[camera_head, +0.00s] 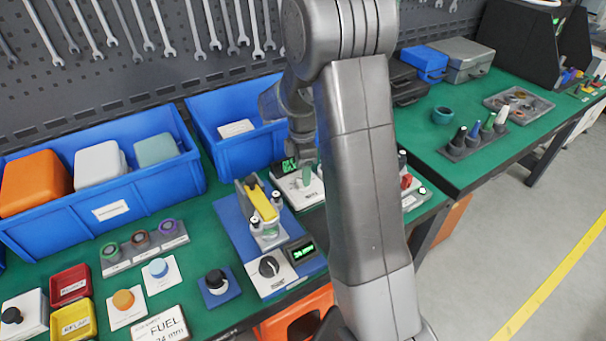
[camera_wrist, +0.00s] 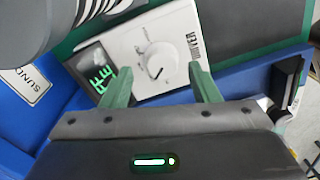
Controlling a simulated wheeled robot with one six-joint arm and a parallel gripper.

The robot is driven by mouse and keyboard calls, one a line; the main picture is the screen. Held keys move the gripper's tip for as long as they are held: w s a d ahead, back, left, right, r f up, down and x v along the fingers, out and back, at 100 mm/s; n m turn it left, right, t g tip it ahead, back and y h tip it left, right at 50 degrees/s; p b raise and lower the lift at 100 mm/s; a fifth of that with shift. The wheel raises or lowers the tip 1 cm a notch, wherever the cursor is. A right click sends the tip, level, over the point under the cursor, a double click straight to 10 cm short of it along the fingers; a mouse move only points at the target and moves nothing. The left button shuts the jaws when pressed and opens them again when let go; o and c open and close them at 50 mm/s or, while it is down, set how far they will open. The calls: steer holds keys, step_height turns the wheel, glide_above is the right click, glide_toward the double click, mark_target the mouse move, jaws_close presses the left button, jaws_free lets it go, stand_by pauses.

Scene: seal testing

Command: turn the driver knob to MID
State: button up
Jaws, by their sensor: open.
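In the wrist view, the driver unit (camera_wrist: 125,40) is a white box with a green-lit display (camera_wrist: 98,74) and a white round knob (camera_wrist: 158,60) with a dark mark. The label beside the knob appears to read DRIVER. My gripper (camera_wrist: 160,84) is open, its two green fingers apart, one at each side below the knob in the picture. No contact with the knob shows. In the head view, the driver unit (camera_head: 312,193) stands at the back of the green bench, partly hidden by my arm, with my gripper (camera_head: 305,180) over it. The MID mark is not readable.
A blue-based test rig (camera_head: 232,222) with a yellow clamp (camera_head: 262,203), a black knob (camera_head: 268,266) and a small display stands left of the driver unit. A blue bin (camera_head: 212,122) stands behind. Coloured caps, trays and a FUEL sign (camera_head: 163,328) are farther left.

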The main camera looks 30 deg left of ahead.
steer(key=shift+s+f, duration=0.15)
steer(key=shift+f, duration=1)
steer(key=shift+d, duration=0.1)
steer(key=c, duration=1)
steer(key=shift+o, duration=0.2)
